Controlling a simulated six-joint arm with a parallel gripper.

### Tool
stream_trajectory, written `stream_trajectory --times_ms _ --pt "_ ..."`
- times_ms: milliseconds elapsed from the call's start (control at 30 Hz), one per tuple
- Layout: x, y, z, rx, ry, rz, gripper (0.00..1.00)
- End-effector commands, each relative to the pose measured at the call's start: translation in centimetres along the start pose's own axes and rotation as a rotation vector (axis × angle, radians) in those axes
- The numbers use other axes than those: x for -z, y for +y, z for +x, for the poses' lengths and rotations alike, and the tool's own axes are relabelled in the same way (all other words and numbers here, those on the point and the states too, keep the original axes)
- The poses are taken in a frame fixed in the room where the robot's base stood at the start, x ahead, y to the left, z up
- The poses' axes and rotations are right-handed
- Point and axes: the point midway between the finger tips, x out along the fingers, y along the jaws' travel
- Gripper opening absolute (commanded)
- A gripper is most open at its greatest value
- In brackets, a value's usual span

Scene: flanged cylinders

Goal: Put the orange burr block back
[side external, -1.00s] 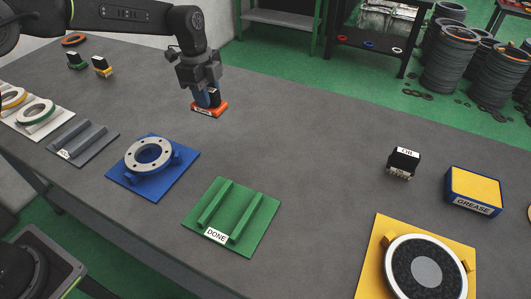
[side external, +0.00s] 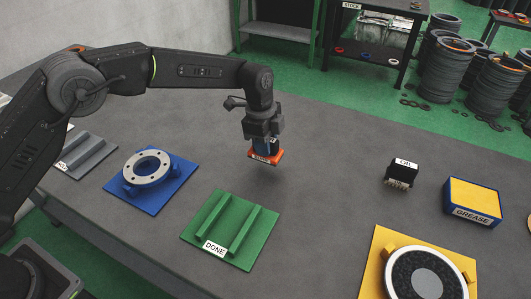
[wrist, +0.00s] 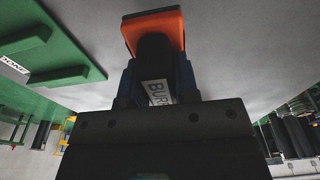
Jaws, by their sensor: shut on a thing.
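The orange burr block (side external: 265,157) has an orange base, a dark upper part and a white label. My gripper (side external: 265,143) is shut on it and holds it above the grey table, behind the green DONE plate. In the wrist view the burr block (wrist: 155,28) is between the blue fingers of my gripper (wrist: 158,80), with its label reading "BUR" in part. A shadow lies on the table below the block, apart from it.
The green DONE plate (side external: 203,247) with two rails is empty. A blue fixture (side external: 178,180) holds a flanged ring at left. The OIL block (side external: 402,174), GREASE box (side external: 472,200) and yellow plate (side external: 375,265) stand at right. Table between is clear.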

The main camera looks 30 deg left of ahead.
Motion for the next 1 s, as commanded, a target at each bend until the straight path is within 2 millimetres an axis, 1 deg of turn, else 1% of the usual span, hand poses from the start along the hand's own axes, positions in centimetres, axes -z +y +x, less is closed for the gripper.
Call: stream_trajectory --times_ms 233,300,500,633,667,900,933,1000 --pt "-0.5 0.0 3.3 -0.002 0.0 -0.001 0.06" --pt "-0.5 0.0 3.6 0.001 0.001 0.0 0.06" --pt "-0.5 0.0 3.6 0.001 0.001 0.0 0.06" --pt "-0.5 0.0 3.9 0.0 0.0 0.0 0.06" --pt "-0.6 0.0 4.0 0.0 0.0 0.0 0.29" --pt "-0.6 0.0 4.0 -0.001 0.0 0.0 0.52" --pt "-0.6 0.0 4.0 -0.001 0.0 0.0 0.54" --pt "-0.6 0.1 4.0 -0.001 -0.001 0.0 0.54"
